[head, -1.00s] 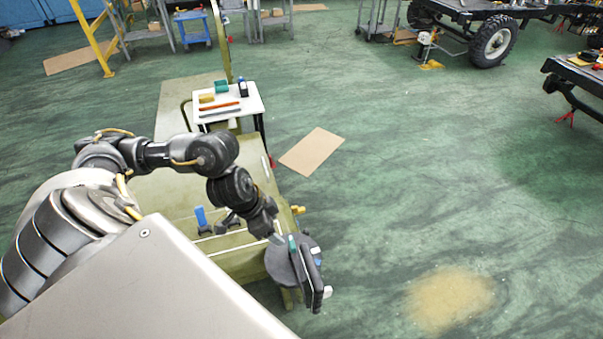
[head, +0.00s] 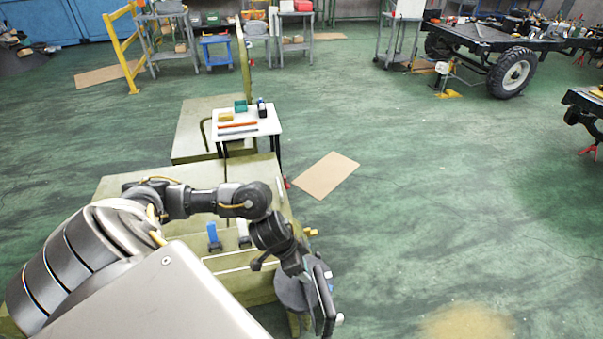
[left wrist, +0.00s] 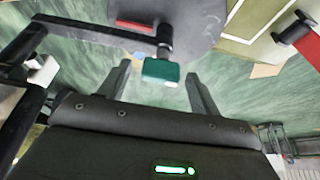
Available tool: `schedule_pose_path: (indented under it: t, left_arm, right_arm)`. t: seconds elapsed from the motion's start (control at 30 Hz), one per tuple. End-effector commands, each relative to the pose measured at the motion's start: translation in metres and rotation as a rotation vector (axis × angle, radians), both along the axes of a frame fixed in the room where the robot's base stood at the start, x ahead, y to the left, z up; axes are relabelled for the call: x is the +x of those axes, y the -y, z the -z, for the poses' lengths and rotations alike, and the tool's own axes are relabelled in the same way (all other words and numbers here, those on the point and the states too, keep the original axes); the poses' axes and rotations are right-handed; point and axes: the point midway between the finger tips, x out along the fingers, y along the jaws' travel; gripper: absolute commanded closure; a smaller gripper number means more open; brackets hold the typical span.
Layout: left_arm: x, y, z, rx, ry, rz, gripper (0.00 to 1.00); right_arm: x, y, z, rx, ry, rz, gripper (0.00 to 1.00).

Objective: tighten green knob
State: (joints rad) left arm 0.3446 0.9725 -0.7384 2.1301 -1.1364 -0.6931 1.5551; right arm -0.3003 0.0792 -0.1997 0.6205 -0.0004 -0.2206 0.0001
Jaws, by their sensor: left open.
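The green knob (left wrist: 161,72) shows in the left wrist view, on a short dark stem at the edge of a grey round plate (left wrist: 192,18). My left gripper (left wrist: 158,70) is open, with one finger on each side of the knob in the picture. I see gaps between the knob and both fingers, and cannot tell its depth between them. In the head view my left arm reaches down to the grey plate (head: 289,293). There the gripper (head: 305,270) is small and partly merged with dark parts, and the knob cannot be made out. My right gripper is not in view.
A dark bar frame (head: 324,296) stands beside the plate. A blue handle (head: 213,232) and a yellow handle (head: 310,232) are close to my arm. A white table (head: 268,124) with small items stands behind. The green floor to the right is mostly clear.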

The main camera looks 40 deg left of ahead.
Motion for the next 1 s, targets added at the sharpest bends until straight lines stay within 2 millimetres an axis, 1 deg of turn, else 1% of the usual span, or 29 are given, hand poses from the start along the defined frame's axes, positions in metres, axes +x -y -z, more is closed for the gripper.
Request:
schedule_pose_path:
  t: [0.23, 0.27, 0.5, 0.6, 0.87, 1.0]
  left_arm:
    - [0.0002, 0.0003, 0.0006, 0.0, 0.0, 0.0, 0.36]
    - [0.0002, 0.0003, 0.0006, 0.0, 0.0, 0.0, 0.39]
    - [0.0003, 0.0002, 0.0004, 0.0, 0.0, 0.0, 0.7]
    - [0.0003, 0.0003, 0.0003, -0.001, -0.001, 0.0, 0.81]
    - [0.0003, 0.0, 0.0, -0.001, -0.001, 0.031, 0.81]
    - [0.0006, -0.0005, -0.0005, -0.001, -0.001, 0.093, 0.81]
  right_arm:
    - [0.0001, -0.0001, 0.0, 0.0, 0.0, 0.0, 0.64]
    - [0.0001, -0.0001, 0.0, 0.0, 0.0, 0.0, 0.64]
    - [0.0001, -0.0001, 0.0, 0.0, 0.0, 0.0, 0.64]
    - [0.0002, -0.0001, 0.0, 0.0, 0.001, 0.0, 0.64]
    - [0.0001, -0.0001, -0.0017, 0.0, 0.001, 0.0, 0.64]
    - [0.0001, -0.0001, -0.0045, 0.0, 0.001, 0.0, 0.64]
